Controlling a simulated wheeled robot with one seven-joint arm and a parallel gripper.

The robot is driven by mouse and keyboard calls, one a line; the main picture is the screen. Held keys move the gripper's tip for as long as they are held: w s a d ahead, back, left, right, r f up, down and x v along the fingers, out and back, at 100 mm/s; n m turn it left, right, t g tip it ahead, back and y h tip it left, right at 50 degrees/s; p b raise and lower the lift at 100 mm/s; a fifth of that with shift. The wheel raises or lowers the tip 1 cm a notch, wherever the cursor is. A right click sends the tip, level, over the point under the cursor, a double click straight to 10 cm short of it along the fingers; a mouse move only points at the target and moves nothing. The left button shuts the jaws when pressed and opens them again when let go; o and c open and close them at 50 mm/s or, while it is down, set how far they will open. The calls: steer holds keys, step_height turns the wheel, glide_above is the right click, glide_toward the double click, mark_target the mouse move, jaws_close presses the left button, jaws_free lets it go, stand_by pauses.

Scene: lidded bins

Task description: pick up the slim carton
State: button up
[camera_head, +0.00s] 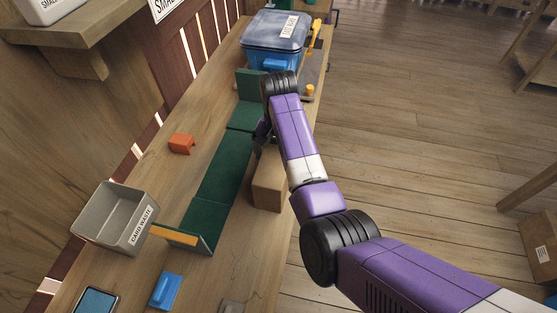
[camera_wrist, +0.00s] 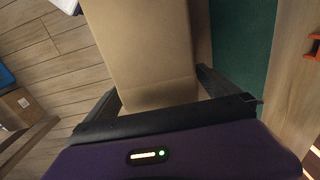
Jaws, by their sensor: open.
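The slim carton (camera_head: 269,187) is plain tan cardboard and stands on the bench's right side, beside the green mat. My arm hides part of it in the head view. In the wrist view the carton (camera_wrist: 140,45) fills the upper middle, with its near end between my fingers. My gripper (camera_head: 262,138) is at the carton's far end in the head view, partly hidden by my wrist. In the wrist view my gripper (camera_wrist: 162,85) is open, one finger on each side of the carton. I cannot tell whether either finger touches it.
A grey "CARD WASTE" bin (camera_head: 112,238), an orange piece (camera_head: 181,144) and a blue piece (camera_head: 164,290) lie left and near. A blue lidded bin (camera_head: 276,40) stands at the far end. Open floor lies right.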

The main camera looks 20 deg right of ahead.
steer(key=shift+f, duration=0.55)
steer(key=c, duration=1.8)
steer(key=shift+r, duration=0.1)
steer(key=shift+c, duration=0.4)
